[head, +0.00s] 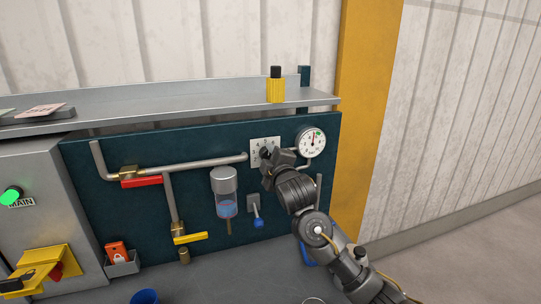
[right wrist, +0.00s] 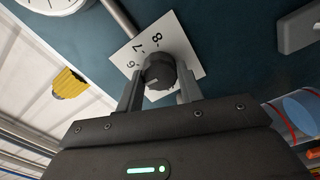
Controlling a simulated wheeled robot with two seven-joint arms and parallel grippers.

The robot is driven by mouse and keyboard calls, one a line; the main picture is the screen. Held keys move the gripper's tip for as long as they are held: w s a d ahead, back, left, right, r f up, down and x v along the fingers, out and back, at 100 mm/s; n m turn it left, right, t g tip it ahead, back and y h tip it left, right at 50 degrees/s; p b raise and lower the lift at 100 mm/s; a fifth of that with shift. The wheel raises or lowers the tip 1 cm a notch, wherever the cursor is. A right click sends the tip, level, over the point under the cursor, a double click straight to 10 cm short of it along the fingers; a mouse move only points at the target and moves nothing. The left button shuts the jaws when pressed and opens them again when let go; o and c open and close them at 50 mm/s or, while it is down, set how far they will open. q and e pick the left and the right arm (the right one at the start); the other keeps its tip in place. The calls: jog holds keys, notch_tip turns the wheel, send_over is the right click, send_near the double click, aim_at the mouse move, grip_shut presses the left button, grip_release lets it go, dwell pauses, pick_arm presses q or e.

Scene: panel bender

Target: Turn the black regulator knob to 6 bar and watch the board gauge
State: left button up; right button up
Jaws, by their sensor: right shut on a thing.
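The black regulator knob (right wrist: 161,73) sits on a white number plate (right wrist: 187,40) in the right wrist view. The digits 6, 7 and 8 show on the plate. My right gripper (right wrist: 158,90) is shut on the knob, one finger on each side. In the head view my right gripper (head: 268,160) covers most of the knob, in front of the plate (head: 258,143). The round white board gauge (head: 311,142) is just right of the plate. Its needle points roughly upward, with a green mark near the top; its numbers are too small to read. My left gripper is not in view.
A pipe with a red lever (head: 142,181) and a yellow lever (head: 190,238) runs left of the knob. A clear filter bowl (head: 227,205) and a blue toggle (head: 258,222) sit below. A shelf (head: 180,108) with a yellow-and-black object (head: 275,90) juts out above.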

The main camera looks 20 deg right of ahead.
jog(key=m+p, duration=0.1)
jog(key=m, duration=0.2)
jog(key=shift+m, duration=0.3)
jog(key=shift+m+p, duration=0.75)
jog(key=shift+m, duration=0.75)
jog(key=shift+f, duration=0.1)
jog(key=o, duration=1)
jog(key=shift+s, duration=0.1)
jog(key=shift+s, duration=0.4)
jog(key=s+b, duration=0.2)
jog(key=s, duration=0.8)
jog(key=shift+d, duration=0.4)
